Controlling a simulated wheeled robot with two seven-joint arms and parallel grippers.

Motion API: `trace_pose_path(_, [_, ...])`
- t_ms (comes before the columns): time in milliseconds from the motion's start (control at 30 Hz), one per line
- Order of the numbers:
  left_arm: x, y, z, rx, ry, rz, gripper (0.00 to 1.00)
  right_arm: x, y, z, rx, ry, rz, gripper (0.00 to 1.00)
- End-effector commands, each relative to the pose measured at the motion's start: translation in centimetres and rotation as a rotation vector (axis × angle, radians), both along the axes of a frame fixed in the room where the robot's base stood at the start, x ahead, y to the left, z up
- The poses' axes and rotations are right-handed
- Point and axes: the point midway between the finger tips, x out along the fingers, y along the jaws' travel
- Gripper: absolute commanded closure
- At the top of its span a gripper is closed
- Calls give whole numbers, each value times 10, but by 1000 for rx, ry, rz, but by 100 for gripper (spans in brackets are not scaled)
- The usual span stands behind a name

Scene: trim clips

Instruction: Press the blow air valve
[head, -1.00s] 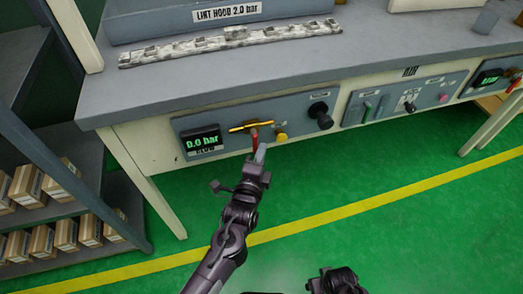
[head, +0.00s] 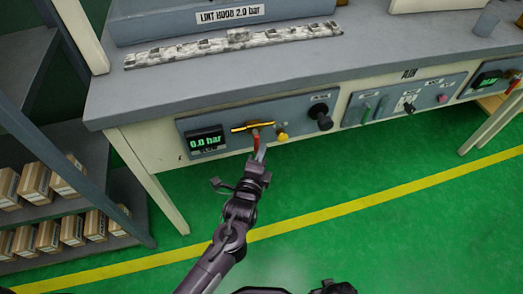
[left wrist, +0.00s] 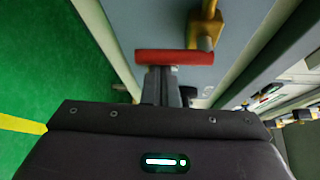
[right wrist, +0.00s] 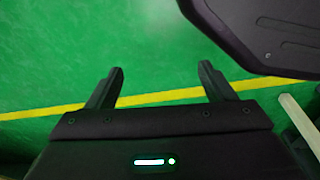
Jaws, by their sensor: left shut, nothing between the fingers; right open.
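The blow air valve has a brass body (head: 253,126) and a red lever (head: 256,141) hanging down from it on the grey panel under the bench. In the left wrist view the red lever (left wrist: 174,57) lies crosswise just beyond my fingertips, with the brass part (left wrist: 207,26) behind it. My left gripper (head: 260,154) is shut and empty, its tips at or very near the lever's lower end; I cannot tell if they touch. The display (head: 206,142) left of the valve reads 0.0 bar. My right gripper (right wrist: 160,80) is open and empty above the green floor.
A yellow knob (head: 282,137) and a black knob (head: 320,115) sit right of the valve. A second panel (head: 400,101) with switches is further right. A shelf with cardboard boxes (head: 35,185) stands at the left. The floor before the bench is clear.

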Motion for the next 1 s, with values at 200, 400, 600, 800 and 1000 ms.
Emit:
trace_pose_path(200, [0, 3, 2, 35, 10, 2, 100, -18, -2, -4, -2, 12, 2, 24])
trace_pose_path(400, [-1, 5, 5, 93, 28, 2, 100, -47, -8, -10, -4, 28, 5, 24])
trace_pose_path(600, [-2, 10, 7, 183, 57, 3, 100, -95, -18, -13, -8, 52, 11, 24])
trace_pose_path(800, [-3, 14, 9, 291, 92, 3, 100, -123, -23, 3, -9, 57, 15, 24])
trace_pose_path(1000, [-5, 21, 14, 434, 137, 3, 100, -123, -24, 37, -9, 59, 15, 24])
